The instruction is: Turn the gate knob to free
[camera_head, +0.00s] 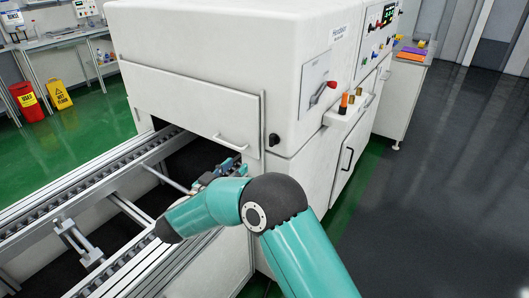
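A small black knob (274,140) sits on the white machine's front, just right of the hinged white gate panel (190,105). It looks like the gate knob; its turn position is too small to read. The gate panel has a pale bar handle (230,143) low on its right side and hangs over the conveyor opening. My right arm comes in from the bottom right and bends left. My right gripper (222,170) is below the bar handle, left of and lower than the knob, apart from the knob. Its fingers are small and partly hidden by my arm. My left gripper is out of view.
The conveyor rails (75,190) run from the lower left into the machine. On the machine's right face are a red-tipped lever (331,86) and a small shelf with orange and brass pieces (344,103). Dark floor (440,180) lies clear at right.

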